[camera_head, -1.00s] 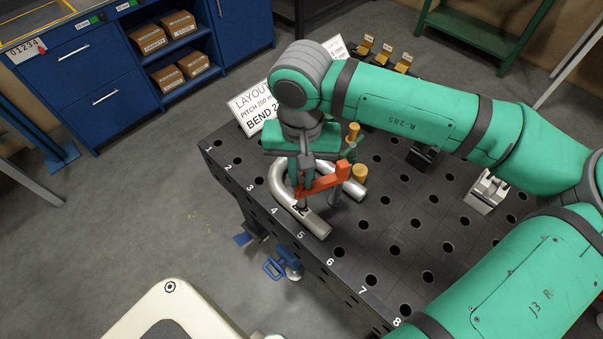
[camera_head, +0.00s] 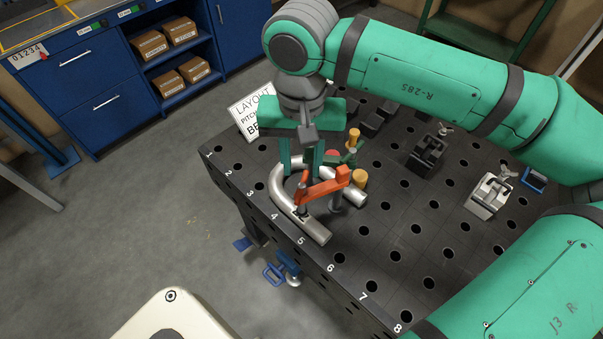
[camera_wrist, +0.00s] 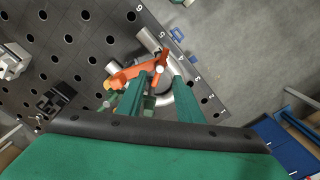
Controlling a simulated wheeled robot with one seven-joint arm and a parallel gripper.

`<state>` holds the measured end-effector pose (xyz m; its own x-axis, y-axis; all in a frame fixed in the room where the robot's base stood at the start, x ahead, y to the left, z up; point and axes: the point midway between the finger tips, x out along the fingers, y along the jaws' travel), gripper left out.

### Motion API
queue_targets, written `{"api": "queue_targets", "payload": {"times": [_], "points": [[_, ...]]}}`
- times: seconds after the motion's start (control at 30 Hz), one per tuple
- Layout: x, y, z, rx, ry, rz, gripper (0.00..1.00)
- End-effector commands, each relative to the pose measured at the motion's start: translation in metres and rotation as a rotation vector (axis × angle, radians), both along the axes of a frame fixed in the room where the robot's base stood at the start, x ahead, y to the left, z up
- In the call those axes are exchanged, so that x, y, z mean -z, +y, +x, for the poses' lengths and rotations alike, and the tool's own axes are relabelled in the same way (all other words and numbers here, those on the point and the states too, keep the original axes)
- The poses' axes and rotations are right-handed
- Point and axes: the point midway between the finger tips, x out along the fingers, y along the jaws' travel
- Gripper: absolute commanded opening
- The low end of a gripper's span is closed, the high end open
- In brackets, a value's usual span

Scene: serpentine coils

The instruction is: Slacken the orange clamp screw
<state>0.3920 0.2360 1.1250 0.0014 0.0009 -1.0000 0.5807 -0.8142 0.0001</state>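The orange clamp (camera_head: 325,187) stands on the dark perforated table and reaches over a bent silver tube (camera_head: 283,198). Its upright screw (camera_head: 303,194), at the arm's left end, comes down by the tube. In the wrist view the clamp (camera_wrist: 135,72) shows beyond the fingers, with the round screw top (camera_wrist: 160,69) and an orange handle beside it. My gripper (camera_head: 301,170) is above and behind the screw, apart from it as far as I can tell. In the wrist view its two teal fingers (camera_wrist: 158,92) are spread with nothing gripped between them.
A green clamp part (camera_head: 348,157) and yellow-orange knobs (camera_head: 360,178) stand close right of my gripper. A black block (camera_head: 427,152) and a silver block (camera_head: 488,196) sit farther right. A white layout sign (camera_head: 251,112) stands behind.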

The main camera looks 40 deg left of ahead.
Motion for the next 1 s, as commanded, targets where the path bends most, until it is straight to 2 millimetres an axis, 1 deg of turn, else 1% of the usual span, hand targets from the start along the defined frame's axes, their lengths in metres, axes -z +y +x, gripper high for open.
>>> {"api": "queue_targets", "payload": {"times": [0.03,0.1,0.2,0.3,0.43,1.0], "points": [[-0.009,0.001,0.0,0.001,-0.002,0.002,0.33],[-0.019,0.0,0.0,0.001,-0.002,0.001,0.33],[-0.031,0.0,0.0,0.0,-0.001,0.001,0.33],[-0.038,0.0,0.0,-0.001,0.0,0.001,0.33],[-0.041,0.0,-0.001,-0.001,0.001,0.002,0.33],[-0.04,0.0,-0.001,-0.001,0.001,0.001,0.33]]}}
